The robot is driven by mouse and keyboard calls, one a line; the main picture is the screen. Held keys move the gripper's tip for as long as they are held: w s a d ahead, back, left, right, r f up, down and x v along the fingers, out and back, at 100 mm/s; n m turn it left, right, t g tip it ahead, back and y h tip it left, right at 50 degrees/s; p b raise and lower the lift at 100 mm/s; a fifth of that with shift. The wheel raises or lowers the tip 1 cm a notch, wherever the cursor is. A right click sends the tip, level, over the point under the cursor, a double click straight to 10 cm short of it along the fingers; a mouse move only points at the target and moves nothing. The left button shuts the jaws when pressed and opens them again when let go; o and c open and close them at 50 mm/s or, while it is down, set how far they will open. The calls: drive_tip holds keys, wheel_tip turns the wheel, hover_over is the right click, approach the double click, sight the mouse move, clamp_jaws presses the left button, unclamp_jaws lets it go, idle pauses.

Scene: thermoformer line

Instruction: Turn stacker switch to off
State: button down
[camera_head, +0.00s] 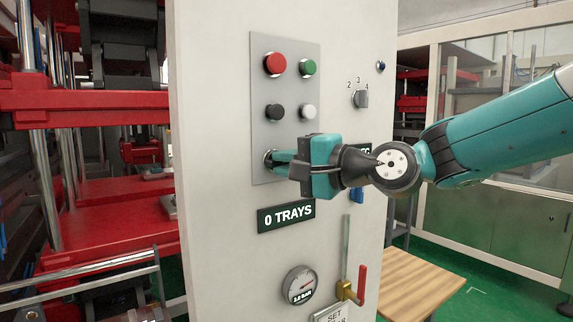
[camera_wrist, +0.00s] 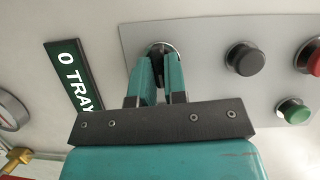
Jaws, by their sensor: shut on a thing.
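The stacker switch (camera_head: 267,157) appears to be the round metal-rimmed control at the lower left of the grey button plate (camera_head: 286,85). It also shows in the wrist view (camera_wrist: 162,47), at the top between the fingertips. My gripper (camera_head: 275,159) reaches in from the right with its teal fingers shut on this switch. In the wrist view my gripper (camera_wrist: 161,62) has both fingers on either side of the dark knob. The fingers hide most of the knob, so I cannot tell its pointer direction or any label.
Red (camera_head: 275,63), green (camera_head: 308,67), black (camera_head: 275,111) and white (camera_head: 308,111) buttons sit above the switch. A "0 TRAYS" display (camera_head: 286,215) is just below. A numbered selector (camera_head: 361,98) is to the right. A gauge (camera_head: 300,285) and red-handled valve (camera_head: 361,283) are lower.

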drive_tip(key=n+h+b, duration=0.2)
drive_tip(key=n, duration=0.2)
drive_tip(key=shift+s, duration=0.1)
drive_tip(key=n+h+b, duration=0.1)
drive_tip(key=n, duration=0.1)
drive_tip(key=shift+a+n+h+b, duration=0.1)
drive_tip(key=shift+n+h+b, duration=0.2)
drive_tip(key=shift+n+b, duration=0.1)
drive_tip(key=n+h+b, duration=0.2)
drive_tip(key=n, duration=0.1)
drive_tip(key=shift+s+a+t+b, duration=0.1)
drive_tip(key=shift+t+b, duration=0.2)
drive_tip(key=shift+b, duration=0.05)
drive_tip(key=shift+r+n+t+h+b, duration=0.15)
drive_tip(key=shift+n+t+h+b, duration=0.35)
drive_tip(key=shift+n+h+b, duration=0.7)
drive_tip(key=shift+n+y, duration=0.3)
drive_tip(key=c, duration=1.2)
unclamp_jaws()
drive_tip(key=shift+o, duration=0.2)
drive_tip(key=shift+r, duration=0.1)
